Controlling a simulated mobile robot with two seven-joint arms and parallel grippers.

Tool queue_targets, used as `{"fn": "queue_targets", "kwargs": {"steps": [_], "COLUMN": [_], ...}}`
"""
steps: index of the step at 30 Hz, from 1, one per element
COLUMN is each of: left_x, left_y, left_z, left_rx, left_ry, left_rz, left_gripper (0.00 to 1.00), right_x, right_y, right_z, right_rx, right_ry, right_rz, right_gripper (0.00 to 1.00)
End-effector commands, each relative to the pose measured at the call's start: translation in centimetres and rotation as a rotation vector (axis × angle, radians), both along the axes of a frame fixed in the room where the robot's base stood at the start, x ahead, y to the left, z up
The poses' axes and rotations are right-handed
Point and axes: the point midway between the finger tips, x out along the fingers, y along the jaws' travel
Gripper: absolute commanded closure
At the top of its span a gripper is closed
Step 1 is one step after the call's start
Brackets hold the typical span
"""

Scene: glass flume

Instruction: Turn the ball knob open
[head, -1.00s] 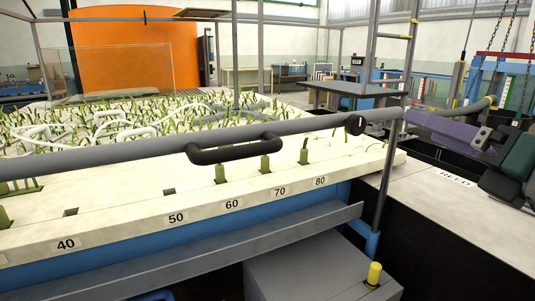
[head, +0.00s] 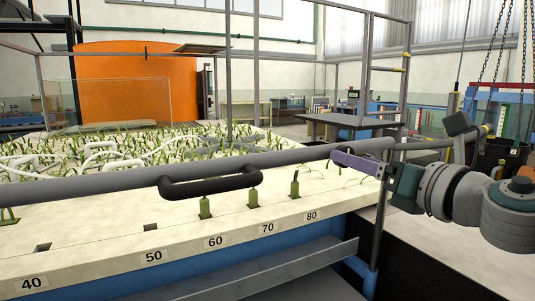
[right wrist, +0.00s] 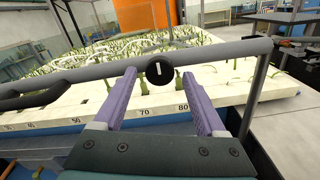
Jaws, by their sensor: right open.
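The ball knob (right wrist: 160,73) is black and round with a white upright mark. It sits at the grey rail in the right wrist view, near the rail's right end. In the head view it is hidden behind my purple finger. My right gripper (head: 342,158) is at the rail in the head view. In the right wrist view my right gripper (right wrist: 159,76) is open, one purple finger on each side of the knob, with gaps showing. I cannot tell whether the fingertips reach past it. My left gripper is not in view.
The grey rail (head: 90,188) runs along the front of the pale planted bed (head: 110,237). A black handle (head: 210,182) hangs on the rail left of the knob. A grey post (head: 378,228) stands below the rail's right end. A dark table (head: 350,121) stands behind.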

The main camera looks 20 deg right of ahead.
Motion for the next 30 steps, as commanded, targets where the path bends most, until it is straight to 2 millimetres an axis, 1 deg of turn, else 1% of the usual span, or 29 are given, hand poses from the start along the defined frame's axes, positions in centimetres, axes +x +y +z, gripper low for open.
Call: {"fn": "queue_targets", "kwargs": {"steps": [1, 5, 14, 17, 30], "left_x": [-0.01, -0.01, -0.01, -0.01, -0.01], "left_y": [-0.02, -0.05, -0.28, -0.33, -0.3], "left_z": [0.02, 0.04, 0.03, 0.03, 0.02], "left_rx": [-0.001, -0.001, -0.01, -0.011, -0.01], "left_ry": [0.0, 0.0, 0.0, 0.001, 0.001], "left_rz": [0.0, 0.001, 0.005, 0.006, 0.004], "left_gripper": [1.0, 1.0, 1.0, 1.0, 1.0], "right_x": [0.47, 1.11, 1.28, 1.27, 1.25], "right_y": [0.05, 0.13, 0.19, 0.18, 0.16], "right_z": [0.08, 0.02, -0.02, -0.02, 0.0], "right_rx": [0.001, 0.0, 0.0, 0.001, 0.0], "right_ry": [-0.002, 0.0, 0.001, 0.001, 0.001], "right_rz": [-0.001, 0.001, 0.001, 0.001, 0.001], "right_gripper": [0.27, 0.27, 0.27, 0.35, 0.85]}}
